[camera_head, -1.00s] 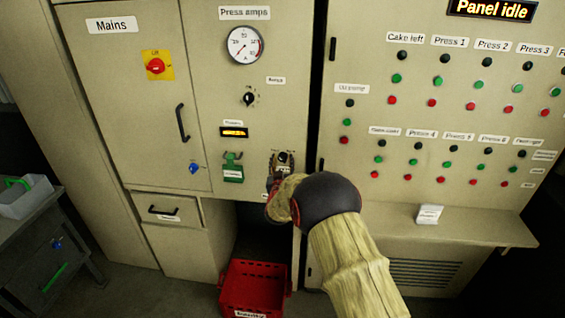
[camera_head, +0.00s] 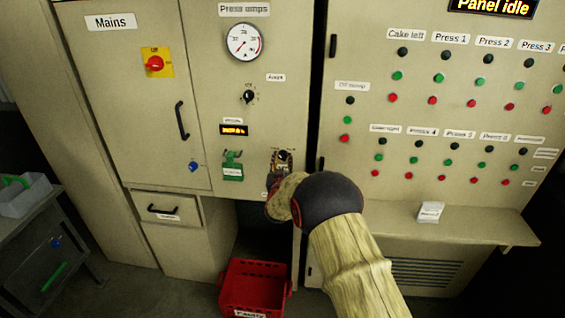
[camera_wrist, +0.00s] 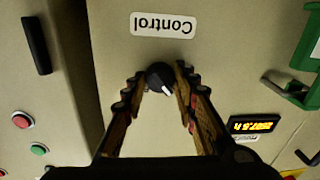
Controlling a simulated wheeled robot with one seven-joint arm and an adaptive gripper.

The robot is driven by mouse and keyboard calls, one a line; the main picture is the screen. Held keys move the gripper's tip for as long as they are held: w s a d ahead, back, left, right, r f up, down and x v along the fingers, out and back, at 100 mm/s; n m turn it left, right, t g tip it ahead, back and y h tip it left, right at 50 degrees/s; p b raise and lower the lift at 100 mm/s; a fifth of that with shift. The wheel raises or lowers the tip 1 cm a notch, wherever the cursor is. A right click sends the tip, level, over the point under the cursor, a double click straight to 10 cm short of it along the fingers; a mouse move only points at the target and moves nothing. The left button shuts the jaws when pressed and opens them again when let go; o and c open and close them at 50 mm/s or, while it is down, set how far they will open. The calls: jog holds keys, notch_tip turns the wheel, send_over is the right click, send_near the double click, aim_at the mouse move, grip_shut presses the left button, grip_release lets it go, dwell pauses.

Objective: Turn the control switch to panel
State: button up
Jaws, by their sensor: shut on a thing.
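The control switch is a round black knob with a white pointer mark (camera_wrist: 160,76), below the upside-down "Control" label (camera_wrist: 164,25) in the wrist view. The white mark points to the lower right there. My gripper (camera_wrist: 157,84) has one finger on each side of the knob and is shut on it. In the head view my gripper (camera_head: 280,178) is at the lower right of the middle cabinet, and my arm and wrist hide most of the switch and its label.
A green-framed fixture (camera_head: 232,166) and an orange display (camera_head: 234,130) sit left of the switch. A selector knob (camera_head: 248,97) is above. The button panel (camera_head: 440,65) and its ledge (camera_head: 470,226) are to the right. A red crate (camera_head: 255,285) stands below.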

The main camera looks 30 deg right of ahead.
jog(key=m+b, duration=0.4)
jog(key=b, duration=0.1)
jog(key=shift+f, duration=0.3)
jog(key=m+b, duration=0.5)
jog(key=b, duration=0.1)
jog(key=shift+m+t+h+b, duration=0.3)
jog(key=shift+m, duration=0.1)
jog(key=m+b, duration=0.1)
jog(key=m, duration=0.1)
jog(key=m+b, duration=0.1)
jog(key=shift+w+a+r+m+h, duration=0.1)
jog(key=shift+r+m+h, duration=0.05)
jog(key=shift+m+h, duration=0.2)
jog(key=shift+m, duration=2.15)
jog(key=o, duration=1.2)
jog(key=shift+c, duration=0.2)
jog(key=r+v, duration=0.1)
jog(key=v, duration=1.1)
jog(key=shift+f, duration=0.3)
